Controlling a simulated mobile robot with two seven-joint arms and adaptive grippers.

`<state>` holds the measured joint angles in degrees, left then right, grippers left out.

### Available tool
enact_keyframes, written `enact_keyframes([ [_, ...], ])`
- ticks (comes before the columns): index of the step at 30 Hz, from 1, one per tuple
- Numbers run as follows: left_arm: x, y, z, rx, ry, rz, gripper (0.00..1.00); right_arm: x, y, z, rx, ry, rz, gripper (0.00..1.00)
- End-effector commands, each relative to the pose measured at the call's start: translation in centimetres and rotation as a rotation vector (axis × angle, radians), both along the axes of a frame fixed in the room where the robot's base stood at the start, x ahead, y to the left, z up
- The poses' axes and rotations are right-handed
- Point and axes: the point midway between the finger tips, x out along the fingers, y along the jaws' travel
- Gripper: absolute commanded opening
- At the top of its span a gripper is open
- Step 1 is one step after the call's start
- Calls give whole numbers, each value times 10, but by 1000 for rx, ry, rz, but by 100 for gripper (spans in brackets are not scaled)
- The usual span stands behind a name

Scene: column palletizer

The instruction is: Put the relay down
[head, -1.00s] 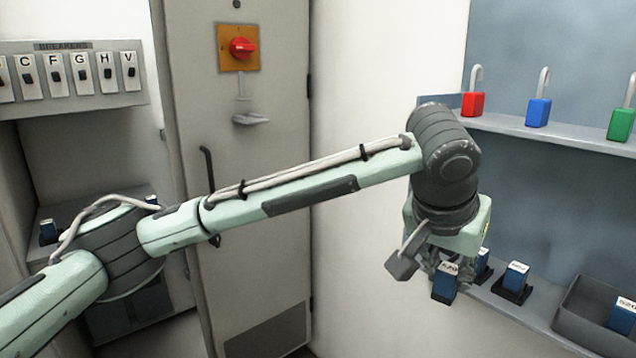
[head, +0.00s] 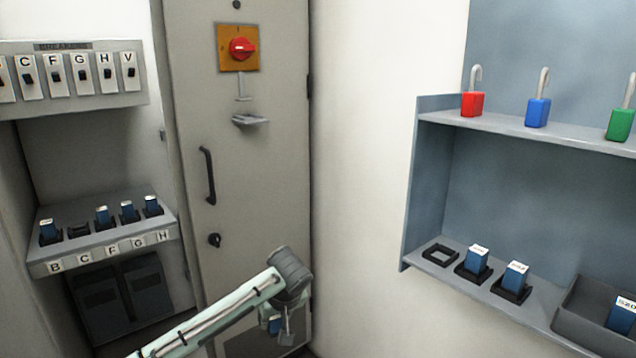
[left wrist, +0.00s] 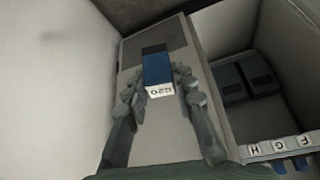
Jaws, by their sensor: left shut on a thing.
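My left gripper (head: 279,330) is low in front of the cabinet door in the head view. It is shut on a blue relay with a white label (left wrist: 159,72), held between both fingers in the left wrist view. The label is upside down there and hard to read. In the head view the relay is small and partly hidden by the gripper. The relay rack (head: 105,247) at the left has labels B, C, F, G, H. Blue relays stand at B, F, G and H; the socket at C (head: 78,230) holds no relay. My right gripper is out of view.
The right shelf (head: 545,305) has an empty black holder (head: 440,254), two relays in holders (head: 478,260) and a grey bin (head: 577,310) with a relay. The cabinet door (head: 255,190) has a red switch (head: 241,48) and a handle (head: 207,175).

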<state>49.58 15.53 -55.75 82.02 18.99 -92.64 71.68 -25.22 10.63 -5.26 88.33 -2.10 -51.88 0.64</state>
Motion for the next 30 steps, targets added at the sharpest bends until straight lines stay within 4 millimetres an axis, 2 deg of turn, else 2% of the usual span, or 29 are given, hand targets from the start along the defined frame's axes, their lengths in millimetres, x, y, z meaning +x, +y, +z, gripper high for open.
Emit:
enact_keyframes([
  [1, -7, 16, -22, 1, 9, 59, 0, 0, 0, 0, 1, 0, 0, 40],
  [3, -14, 37, -45, 2, 9, 143, 0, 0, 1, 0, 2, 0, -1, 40],
  [8, -38, 81, -97, 1, 8, 334, 0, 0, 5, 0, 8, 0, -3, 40],
  [12, -67, 117, -141, 3, 9, 507, 0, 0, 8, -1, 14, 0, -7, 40],
  [15, -91, 140, -167, 1, 6, 589, 0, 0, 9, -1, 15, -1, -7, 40],
  [21, -134, 177, -191, 0, 3, 569, 0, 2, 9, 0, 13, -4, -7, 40],
  [30, -174, 223, -201, 0, 1, 590, 0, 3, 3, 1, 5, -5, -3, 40],
])
